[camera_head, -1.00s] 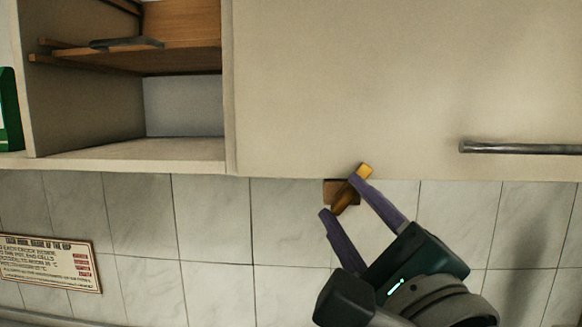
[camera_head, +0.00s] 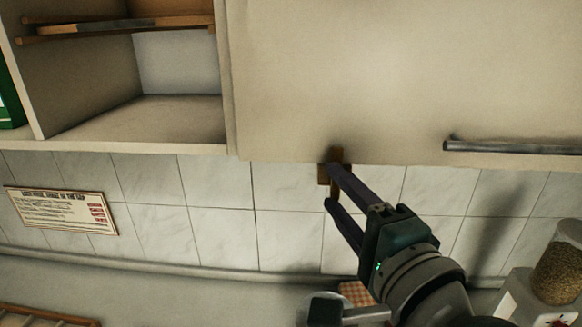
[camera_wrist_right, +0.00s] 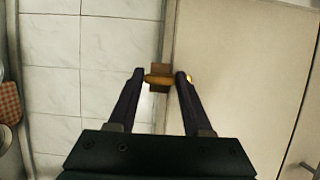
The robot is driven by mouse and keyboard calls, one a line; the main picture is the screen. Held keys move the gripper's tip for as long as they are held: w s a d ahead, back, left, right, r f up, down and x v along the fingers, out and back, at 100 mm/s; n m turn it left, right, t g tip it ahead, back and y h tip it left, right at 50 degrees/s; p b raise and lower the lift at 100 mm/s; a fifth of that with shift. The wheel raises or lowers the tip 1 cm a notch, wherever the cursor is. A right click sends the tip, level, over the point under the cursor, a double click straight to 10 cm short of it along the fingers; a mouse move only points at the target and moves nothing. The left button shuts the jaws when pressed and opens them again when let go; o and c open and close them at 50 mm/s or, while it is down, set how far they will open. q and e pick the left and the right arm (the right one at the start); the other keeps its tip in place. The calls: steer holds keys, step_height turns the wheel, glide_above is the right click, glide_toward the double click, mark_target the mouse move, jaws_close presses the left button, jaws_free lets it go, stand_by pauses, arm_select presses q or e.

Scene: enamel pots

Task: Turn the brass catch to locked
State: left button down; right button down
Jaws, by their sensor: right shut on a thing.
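The brass catch (camera_head: 337,156) sits on a small brown plate (camera_head: 323,174) at the bottom edge of the closed cabinet door (camera_head: 400,80). Its bar looks about upright in the head view, with its upper end overlapping the door's lower edge. My right gripper (camera_head: 331,186) is shut on the catch, and its fingers hide part of the bar. In the right wrist view the catch (camera_wrist_right: 158,80) lies crosswise between the fingertips of the right gripper (camera_wrist_right: 160,77), with a bright end showing past the right finger. My left gripper is not in view.
A dark bar handle (camera_head: 510,146) sticks out from the door at right. An open cabinet bay (camera_head: 140,125) is at left. Below are a tiled wall, a printed sign (camera_head: 62,209), a rail and a grain dispenser (camera_head: 562,270) at lower right.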

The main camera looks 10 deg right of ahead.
stand_by(0.4)
steer(key=shift+c, duration=1.6)
jaws_free()
steer(key=s+d+b, duration=0.1)
steer(key=s+b, duration=0.1)
steer(key=s, duration=0.8)
steer(key=shift+b, duration=0.35)
